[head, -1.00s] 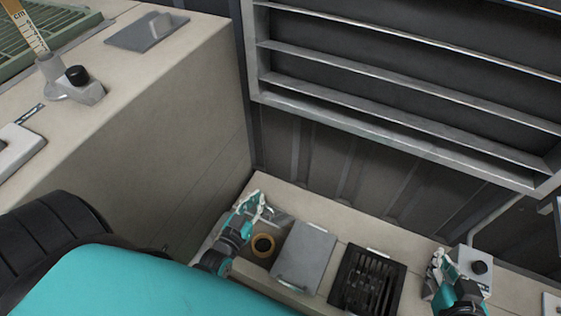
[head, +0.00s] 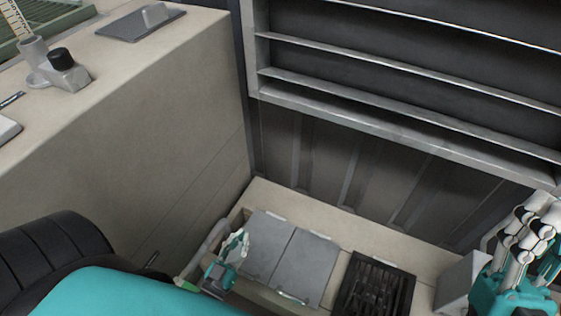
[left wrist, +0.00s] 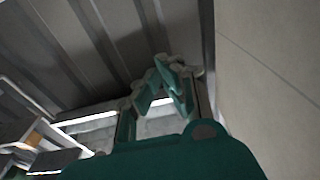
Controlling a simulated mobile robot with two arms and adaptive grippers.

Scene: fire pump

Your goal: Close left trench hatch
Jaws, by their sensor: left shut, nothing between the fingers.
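The left trench hatch (head: 266,240) is a grey plate at the left end of the low trench. It lies about level with the grey plate (head: 308,265) to its right and covers the opening there. My left gripper (head: 242,240) is at the hatch's left edge, shut and empty; I cannot tell whether it touches the plate. It also shows in the left wrist view (left wrist: 165,80), with pale surfaces beyond it. My right gripper (head: 535,220) is at the far right, well away from the hatch; its finger opening is unclear.
A black slotted grate (head: 375,285) lies right of the plates. A beige block wall (head: 150,170) rises on the left. A louvred metal panel (head: 400,90) hangs behind, above the trench. A grey box (head: 460,280) stands near my right gripper.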

